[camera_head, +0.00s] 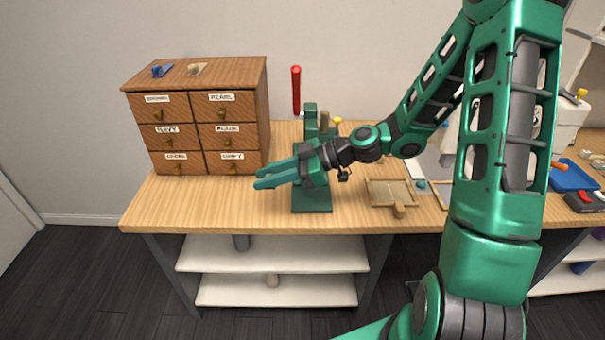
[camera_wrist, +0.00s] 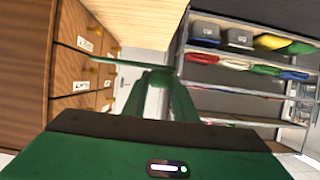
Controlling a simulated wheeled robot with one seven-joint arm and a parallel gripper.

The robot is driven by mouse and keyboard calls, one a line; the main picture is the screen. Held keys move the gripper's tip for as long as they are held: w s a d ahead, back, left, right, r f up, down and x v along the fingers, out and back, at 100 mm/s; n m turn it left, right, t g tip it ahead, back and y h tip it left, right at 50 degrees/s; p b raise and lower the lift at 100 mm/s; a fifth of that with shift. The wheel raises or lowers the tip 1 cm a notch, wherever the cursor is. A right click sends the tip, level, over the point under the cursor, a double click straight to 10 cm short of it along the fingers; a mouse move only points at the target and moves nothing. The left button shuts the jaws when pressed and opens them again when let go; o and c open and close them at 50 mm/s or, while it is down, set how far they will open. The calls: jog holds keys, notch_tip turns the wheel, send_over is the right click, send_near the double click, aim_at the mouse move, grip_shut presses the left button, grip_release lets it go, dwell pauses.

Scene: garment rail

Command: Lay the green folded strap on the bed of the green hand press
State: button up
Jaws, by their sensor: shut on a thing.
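The green hand press (camera_head: 311,196) stands on the wooden bench, with a red-knobbed lever (camera_head: 296,92) rising at its back. My gripper (camera_head: 266,178) is in front of the press column and above bench height, its fingers pointing left. In the wrist view my gripper (camera_wrist: 155,80) is shut on a thin green strip, the green folded strap (camera_wrist: 112,63), which sticks out to the left of the fingertips. In the head view the strap cannot be told apart from the green fingers. My wrist hides much of the press, including part of its bed.
A wooden drawer cabinet (camera_head: 197,115) with labelled drawers stands left of the press, close to my fingertips. A small wooden frame tray (camera_head: 391,183) lies to the right. A blue tray (camera_head: 572,176) lies at the far right. The bench front left is clear.

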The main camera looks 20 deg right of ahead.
jog(key=shift+w+d, duration=0.1)
jog(key=shift+w, duration=0.2)
jog(key=shift+w+d+f, duration=0.2)
jog(key=shift+d, duration=0.1)
send_over(309, 201)
notch_tip(309, 201, down, 6)
jog(key=shift+a+f, duration=0.15)
jog(key=shift+f, duration=2.15)
jog(key=o, duration=1)
